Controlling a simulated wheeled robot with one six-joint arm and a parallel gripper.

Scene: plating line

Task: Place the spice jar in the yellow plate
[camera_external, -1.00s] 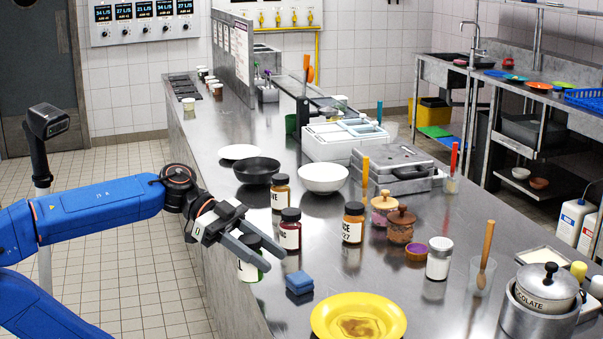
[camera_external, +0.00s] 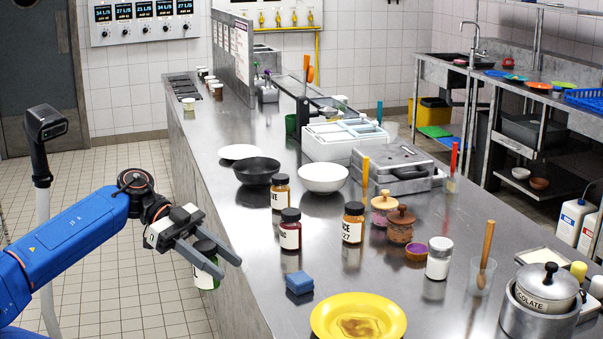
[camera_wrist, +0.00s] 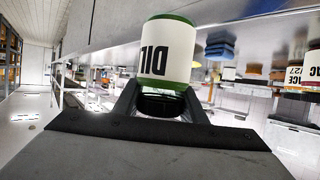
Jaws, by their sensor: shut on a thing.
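My gripper (camera_external: 224,256) is shut on a spice jar (camera_external: 206,272) with a dark lid, green contents and a white label. In the wrist view the label on the jar (camera_wrist: 166,48) shows "DIL", upside down. The jar is held off the left edge of the counter, partly covered by the fingers in the external view. The yellow plate (camera_external: 322,321) lies on the counter at the bottom, to the right of my gripper and apart from it. It has a brownish patch in its middle.
On the steel counter (camera_external: 262,300), a blue sponge (camera_external: 299,283) lies left of the plate. Jars with red (camera_external: 290,236) and orange-brown (camera_external: 353,229) contents stand behind it. A white-lidded jar (camera_external: 438,262) and a steel pot (camera_external: 530,318) stand to the right.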

